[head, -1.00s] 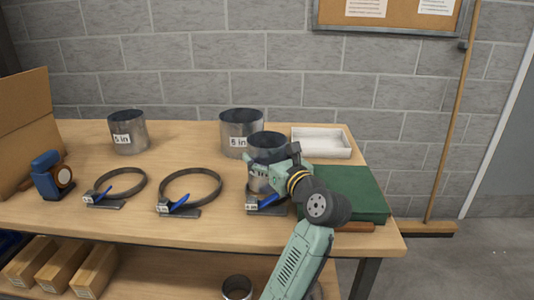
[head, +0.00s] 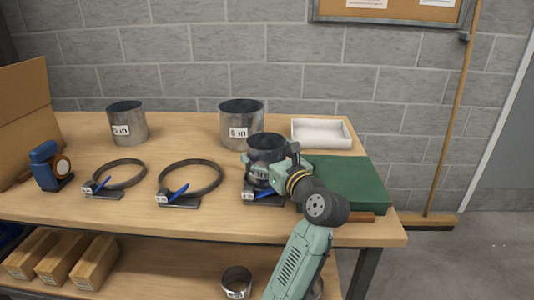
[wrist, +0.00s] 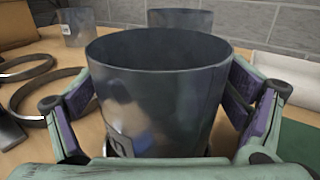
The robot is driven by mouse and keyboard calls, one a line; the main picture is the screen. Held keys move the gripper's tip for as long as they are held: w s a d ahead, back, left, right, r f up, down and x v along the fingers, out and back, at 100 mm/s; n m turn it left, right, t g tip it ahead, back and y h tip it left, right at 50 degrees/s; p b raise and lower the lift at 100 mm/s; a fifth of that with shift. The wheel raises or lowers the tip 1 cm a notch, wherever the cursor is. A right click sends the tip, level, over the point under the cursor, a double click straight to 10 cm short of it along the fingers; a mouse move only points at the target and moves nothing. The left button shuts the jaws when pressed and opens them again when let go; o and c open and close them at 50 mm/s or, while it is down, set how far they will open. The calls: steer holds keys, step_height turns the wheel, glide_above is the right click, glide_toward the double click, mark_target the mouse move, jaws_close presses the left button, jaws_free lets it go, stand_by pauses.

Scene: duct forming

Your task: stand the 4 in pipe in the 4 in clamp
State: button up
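The grey metal pipe (head: 266,147) stands upright at the right of the bench, between the fingers of my gripper (head: 263,172). Its label is mostly hidden; the two other pipes read 5 in and 6 in. In the wrist view the pipe (wrist: 160,95) fills the middle, with a finger against each side. The right-hand clamp (head: 262,197), with a blue lever, is directly under the pipe. My gripper hides most of its ring, so I cannot tell whether the pipe's lower end is inside it or touching the base.
Two other clamps (head: 120,174) (head: 190,179) lie to the left. The 5 in pipe (head: 127,124) and 6 in pipe (head: 241,125) stand behind. A white tray (head: 321,133) and a green box (head: 345,184) are on the right. A blue tool (head: 48,167) stands far left.

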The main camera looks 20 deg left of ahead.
steer(key=shift+o, duration=0.4)
steer(key=shift+s+d, duration=0.2)
steer(key=shift+d, duration=0.1)
steer(key=v, duration=1.1)
steer(key=shift+s+d, duration=0.1)
steer(key=shift+s, duration=0.05)
